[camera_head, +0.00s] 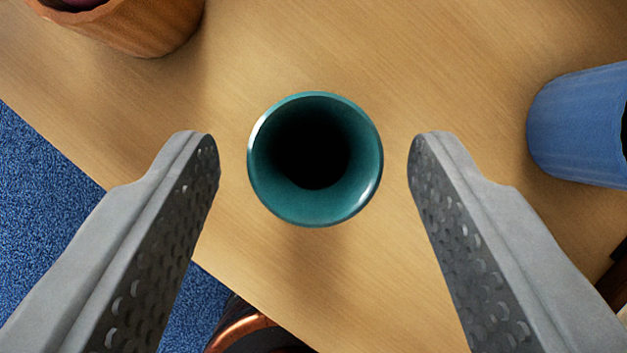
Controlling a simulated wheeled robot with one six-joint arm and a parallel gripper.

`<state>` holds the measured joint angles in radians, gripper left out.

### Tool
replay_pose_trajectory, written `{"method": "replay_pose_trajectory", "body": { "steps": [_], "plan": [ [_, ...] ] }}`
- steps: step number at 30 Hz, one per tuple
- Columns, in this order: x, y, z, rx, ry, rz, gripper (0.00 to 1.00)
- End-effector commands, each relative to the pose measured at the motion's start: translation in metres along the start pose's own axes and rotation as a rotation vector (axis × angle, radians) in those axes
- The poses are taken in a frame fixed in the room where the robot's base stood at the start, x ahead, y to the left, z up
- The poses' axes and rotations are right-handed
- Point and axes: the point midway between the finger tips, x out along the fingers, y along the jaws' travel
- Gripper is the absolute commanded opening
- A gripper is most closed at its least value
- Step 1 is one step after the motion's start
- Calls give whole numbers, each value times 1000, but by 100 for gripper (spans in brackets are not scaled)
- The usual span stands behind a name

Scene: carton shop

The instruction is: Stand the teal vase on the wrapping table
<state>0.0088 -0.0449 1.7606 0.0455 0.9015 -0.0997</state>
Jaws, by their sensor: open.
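The teal vase (262,190) stands upright on a light wood surface (440,60). I look almost straight down into its dark round mouth, and its body below the rim is hidden. My gripper (314,150) is open, with one grey finger to the left of the vase and one to the right. There is a clear gap on each side, and neither finger appears to touch the vase. I cannot tell whether this surface is the wrapping table.
A terracotta pot (140,28) stands at the top left, and a blue container (575,125) at the right edge. A dark object with a copper-coloured rim (245,328) shows at the bottom, beyond the wood's edge. Blue carpet (40,210) lies at the left.

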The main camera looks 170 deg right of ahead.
Motion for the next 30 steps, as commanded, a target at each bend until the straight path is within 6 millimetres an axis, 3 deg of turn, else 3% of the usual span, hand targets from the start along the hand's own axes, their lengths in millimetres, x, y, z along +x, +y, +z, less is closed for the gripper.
{"method": "replay_pose_trajectory", "body": {
  "steps": [3,9,15,25,30],
  "plan": [
    [-24,0,0,0,2,0,54],
    [-54,0,0,0,1,0,54],
    [-68,0,0,0,0,0,54],
    [-72,0,2,0,6,1,54],
    [-93,-2,16,5,77,9,54]
  ]
}}
